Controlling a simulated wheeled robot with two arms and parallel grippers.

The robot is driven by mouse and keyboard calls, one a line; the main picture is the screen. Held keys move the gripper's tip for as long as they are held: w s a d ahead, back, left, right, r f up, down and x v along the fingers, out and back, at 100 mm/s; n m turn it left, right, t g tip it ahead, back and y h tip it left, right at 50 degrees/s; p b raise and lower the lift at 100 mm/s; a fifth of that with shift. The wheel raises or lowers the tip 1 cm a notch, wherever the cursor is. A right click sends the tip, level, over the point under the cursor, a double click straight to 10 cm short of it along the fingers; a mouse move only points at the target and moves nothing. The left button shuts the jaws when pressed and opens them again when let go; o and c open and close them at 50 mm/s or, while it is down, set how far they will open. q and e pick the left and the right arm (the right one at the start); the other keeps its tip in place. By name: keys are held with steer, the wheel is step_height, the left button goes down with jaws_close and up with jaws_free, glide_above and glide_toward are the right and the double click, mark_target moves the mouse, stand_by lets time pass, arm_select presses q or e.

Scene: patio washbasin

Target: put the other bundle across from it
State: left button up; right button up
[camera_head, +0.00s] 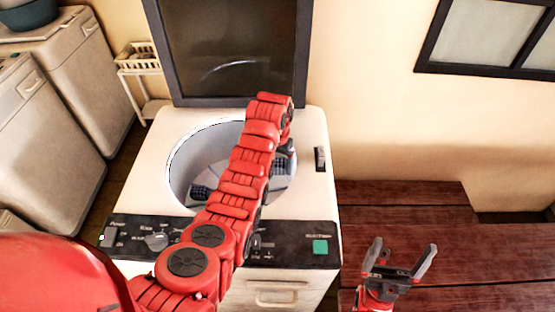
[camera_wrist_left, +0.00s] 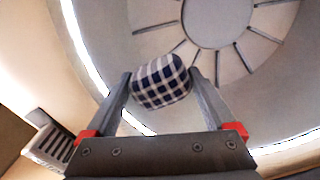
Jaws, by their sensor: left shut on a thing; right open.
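The washing machine (camera_head: 312,190) stands in the middle with its lid up and its round drum (camera_head: 222,165) open. One dark checked bundle (camera_head: 198,192) lies in the drum at the lower left. My left arm reaches across the drum, and my left gripper (camera_wrist_left: 160,76) is shut on a navy and white checked bundle (camera_wrist_left: 161,88). In the left wrist view the drum floor shows beyond this bundle. In the head view my arm hides most of the left gripper, at the drum's right side. My right gripper (camera_head: 403,254) is open and empty over the wooden table.
The raised lid (camera_head: 236,50) stands behind the drum. The control panel (camera_head: 290,246) with a green button runs along the front. A dark red wooden table (camera_head: 420,215) is at the right, bare where visible. White appliances (camera_head: 75,75) and a small rack with a basket (camera_head: 140,60) are at the left.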

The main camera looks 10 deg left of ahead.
arm_select(q)
step_height(320, 180, down, 9)
steer(key=b, duration=0.3)
step_height(320, 180, down, 8)
steer(key=b, duration=0.5)
steer(key=shift+r, duration=0.1)
steer(key=o, duration=1.3)
steer(key=shift+s, duration=0.1)
